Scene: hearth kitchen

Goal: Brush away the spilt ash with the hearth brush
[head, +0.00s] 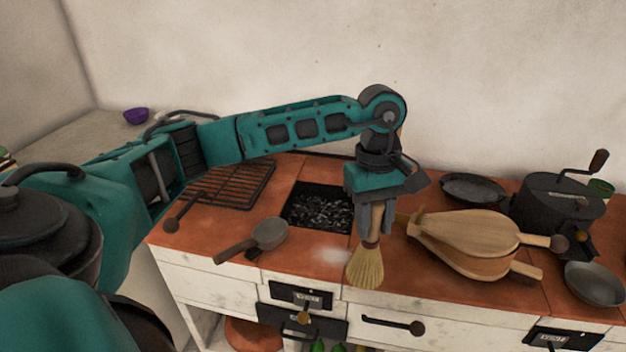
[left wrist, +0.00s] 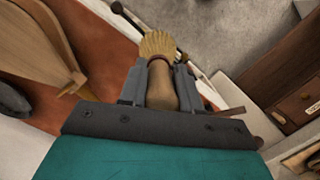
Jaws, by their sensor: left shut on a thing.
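My left gripper (head: 375,215) is shut on the wooden handle of the hearth brush (head: 366,268). The brush hangs bristles down at the front edge of the red-tiled hearth top (head: 230,240). In the left wrist view the brush (left wrist: 158,45) sticks out between the two fingers of my left gripper (left wrist: 160,85). A pale, faint patch of ash (head: 327,254) lies on the tiles just left of the bristles. I cannot tell whether the bristles touch the tiles. My right gripper is not in view.
A pit of dark coals (head: 319,208) lies behind the ash. A small pan (head: 268,234) and a grill rack (head: 228,184) are to the left. Wooden bellows (head: 470,235), a dark grinder (head: 555,205) and a grey pan (head: 594,282) stand to the right. Drawer handles (head: 400,327) line the front.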

